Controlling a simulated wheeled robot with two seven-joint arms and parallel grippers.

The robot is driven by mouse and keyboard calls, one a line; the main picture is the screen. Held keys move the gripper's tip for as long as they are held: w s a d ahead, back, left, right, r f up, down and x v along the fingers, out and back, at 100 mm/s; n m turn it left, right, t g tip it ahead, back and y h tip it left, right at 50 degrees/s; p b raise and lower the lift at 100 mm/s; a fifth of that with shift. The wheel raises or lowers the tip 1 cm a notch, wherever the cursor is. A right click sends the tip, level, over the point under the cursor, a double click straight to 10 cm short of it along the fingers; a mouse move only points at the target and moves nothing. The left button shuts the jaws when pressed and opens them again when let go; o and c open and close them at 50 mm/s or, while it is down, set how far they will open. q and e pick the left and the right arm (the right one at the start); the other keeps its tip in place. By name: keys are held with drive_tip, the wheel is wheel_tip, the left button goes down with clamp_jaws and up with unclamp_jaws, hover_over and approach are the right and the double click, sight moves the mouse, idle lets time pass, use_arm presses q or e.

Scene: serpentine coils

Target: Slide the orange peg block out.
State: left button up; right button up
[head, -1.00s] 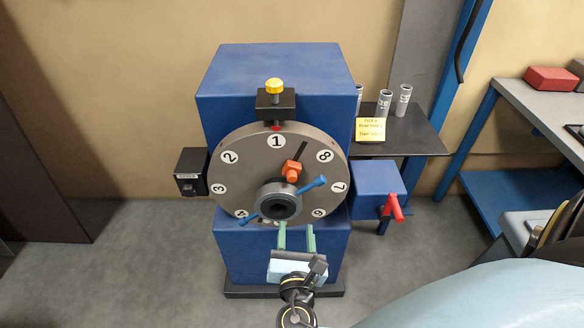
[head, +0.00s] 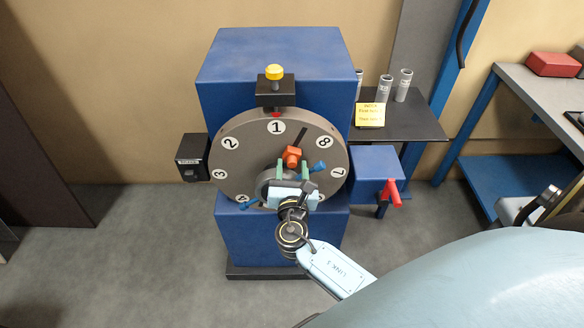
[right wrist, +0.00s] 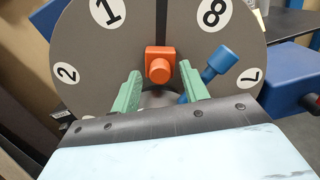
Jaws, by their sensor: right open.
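The orange peg block (head: 291,157) sits on the face of the round grey dial (head: 240,172), at the lower end of a dark radial slot between numbers 1 and 8. In the right wrist view the orange peg block (right wrist: 159,64) shows a square body with a round knob in front. My right gripper (head: 292,172) is open just below and in front of the block. In the right wrist view its green fingers (right wrist: 160,82) stand to either side, with the block beyond and between them, apparently untouched. The left gripper is not in view.
A blue-handled bar (right wrist: 220,64) crosses the dial hub close to my right finger. A yellow-knobbed black bracket (head: 275,85) sits above the dial. A blue box with a red lever (head: 391,190) is at the right, a black box (head: 192,157) at the left.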

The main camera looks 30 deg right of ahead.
drive_tip(key=shift+w, duration=0.1)
clamp_jaws()
idle(0.3)
drive_tip(key=shift+r, duration=0.1)
drive_tip(key=p, duration=0.6)
approach(301, 133)
drive_tip(key=x, duration=0.4)
drive_tip(key=shift+d, duration=0.1)
